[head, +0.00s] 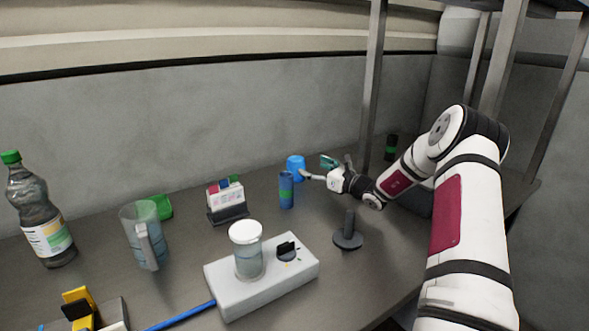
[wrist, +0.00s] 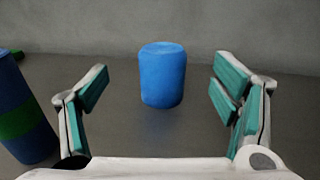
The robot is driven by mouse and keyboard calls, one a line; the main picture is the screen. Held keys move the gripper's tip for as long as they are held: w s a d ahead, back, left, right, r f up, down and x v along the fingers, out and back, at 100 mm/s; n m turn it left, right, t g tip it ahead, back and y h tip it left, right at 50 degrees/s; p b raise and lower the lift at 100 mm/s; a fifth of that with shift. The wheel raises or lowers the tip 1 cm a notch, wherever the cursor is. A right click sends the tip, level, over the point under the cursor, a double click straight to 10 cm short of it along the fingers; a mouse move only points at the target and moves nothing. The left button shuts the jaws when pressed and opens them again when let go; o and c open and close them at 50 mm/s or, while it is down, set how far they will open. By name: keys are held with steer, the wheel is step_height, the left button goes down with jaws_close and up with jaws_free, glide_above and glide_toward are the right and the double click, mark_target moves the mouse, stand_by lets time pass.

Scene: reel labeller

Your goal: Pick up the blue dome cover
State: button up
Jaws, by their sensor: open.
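The blue dome cover (head: 296,167) stands upright on the grey table near the back wall in the head view. In the wrist view the blue dome cover (wrist: 163,75) is centred ahead, between the lines of the two fingers and apart from them. My gripper (head: 318,169) is open and empty, just right of the cover in the head view. Its teal-padded fingers show wide apart in the wrist view (wrist: 160,95). The cover's underside is hidden.
A blue can with a green band (head: 286,190) stands close to the cover and also shows left of my fingers in the wrist view (wrist: 25,115). A dark round stand (head: 348,237), a white device (head: 262,275) and a pitcher (head: 145,236) are nearer the front. A metal post (head: 372,80) rises behind.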

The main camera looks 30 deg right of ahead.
mark_target(303, 163)
steer(key=x, duration=0.5)
steer(key=b+x, duration=0.1)
steer(key=x, duration=0.2)
steer(key=shift+w+d+f, duration=0.1)
steer(key=shift+w+f, duration=0.15)
steer(key=shift+w, duration=0.15)
steer(key=c, duration=1.1)
